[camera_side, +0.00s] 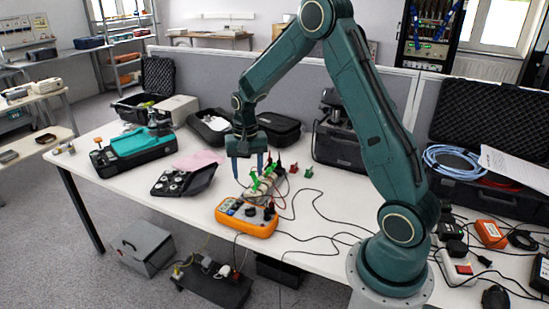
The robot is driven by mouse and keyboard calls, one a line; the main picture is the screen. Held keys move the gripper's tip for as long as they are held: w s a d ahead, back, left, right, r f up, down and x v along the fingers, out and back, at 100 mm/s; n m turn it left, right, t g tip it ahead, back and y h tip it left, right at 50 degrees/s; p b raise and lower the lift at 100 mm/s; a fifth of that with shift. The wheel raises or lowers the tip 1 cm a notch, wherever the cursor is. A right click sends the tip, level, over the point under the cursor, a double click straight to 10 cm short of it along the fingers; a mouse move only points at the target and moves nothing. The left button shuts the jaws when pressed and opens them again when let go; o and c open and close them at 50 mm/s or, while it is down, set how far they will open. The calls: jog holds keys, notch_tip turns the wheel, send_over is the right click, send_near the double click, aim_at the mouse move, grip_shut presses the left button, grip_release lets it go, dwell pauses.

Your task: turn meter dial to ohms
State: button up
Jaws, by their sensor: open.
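An orange meter (240,228) lies on the white table near its front edge. Dark round parts show on its top face; one of them looks like the dial (251,211), but its marks are too small to read. My gripper (248,174) points down with its two blue-grey fingers apart. In the picture it is above and behind the meter, over a cluster of grey round parts and green clips (262,180). I cannot tell whether the fingertips touch any of these. The gripper appears apart from the dial.
A black tray (184,181) of round parts and a teal-and-black case (133,151) stand left. Black cases stand behind. An open black case (480,190) and small boxes crowd the right.

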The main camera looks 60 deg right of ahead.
aim_at(250, 208)
jog(key=shift+n, duration=0.3)
jog(key=n, duration=1.7)
jog(key=shift+a, duration=0.1)
jog(key=shift+f, duration=0.15)
jog(key=shift+f, duration=6.8)
jog(key=c, duration=1)
